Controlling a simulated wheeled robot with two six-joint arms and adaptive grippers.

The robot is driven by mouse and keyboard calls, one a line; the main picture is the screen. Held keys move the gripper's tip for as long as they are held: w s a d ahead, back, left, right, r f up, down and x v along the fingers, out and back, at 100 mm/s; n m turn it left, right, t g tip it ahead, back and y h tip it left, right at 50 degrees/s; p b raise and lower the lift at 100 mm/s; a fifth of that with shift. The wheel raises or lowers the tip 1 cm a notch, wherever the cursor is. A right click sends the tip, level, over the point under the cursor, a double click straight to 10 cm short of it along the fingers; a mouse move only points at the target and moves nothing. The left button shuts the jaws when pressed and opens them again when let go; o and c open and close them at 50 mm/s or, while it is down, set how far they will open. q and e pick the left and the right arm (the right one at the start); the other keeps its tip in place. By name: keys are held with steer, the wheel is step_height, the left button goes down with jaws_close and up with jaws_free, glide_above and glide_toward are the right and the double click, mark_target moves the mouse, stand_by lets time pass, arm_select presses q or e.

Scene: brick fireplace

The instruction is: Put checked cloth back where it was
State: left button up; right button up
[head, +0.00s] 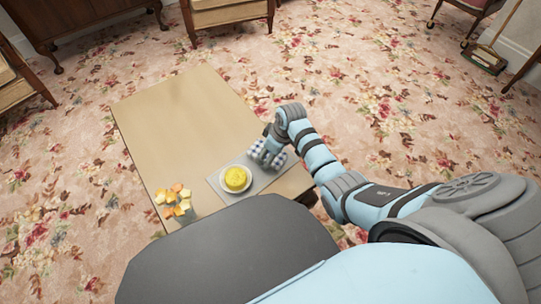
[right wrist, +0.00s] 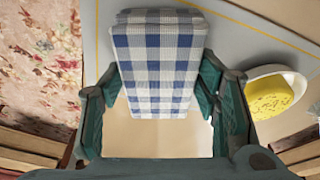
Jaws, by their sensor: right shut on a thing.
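The checked cloth (right wrist: 158,60) is blue and white and folded into a block. It lies between the fingers of my right gripper (right wrist: 158,92) in the right wrist view, and the gripper is shut on it. In the head view the cloth (head: 257,152) shows partly beside the right gripper (head: 268,156), over the right end of the grey placemat (head: 216,182). I cannot tell whether it touches the mat. My left gripper is not in view.
A white dish (head: 249,182) with a yellow sponge-like piece (head: 236,178) sits on the mat, just left of the gripper. Several orange and yellow pieces (head: 176,197) stand at the table's near left. The far part of the wooden table (head: 185,110) is clear.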

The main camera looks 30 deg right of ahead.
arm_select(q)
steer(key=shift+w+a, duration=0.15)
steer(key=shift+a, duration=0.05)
arm_select(e)
steer(key=o, duration=1.1)
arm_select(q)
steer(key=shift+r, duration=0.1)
arm_select(e)
steer(key=shift+r, duration=0.1)
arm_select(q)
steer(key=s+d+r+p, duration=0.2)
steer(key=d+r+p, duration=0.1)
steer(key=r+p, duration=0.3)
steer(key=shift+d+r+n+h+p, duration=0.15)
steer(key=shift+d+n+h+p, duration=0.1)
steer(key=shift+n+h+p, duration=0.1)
arm_select(e)
steer(key=v, duration=1.2)
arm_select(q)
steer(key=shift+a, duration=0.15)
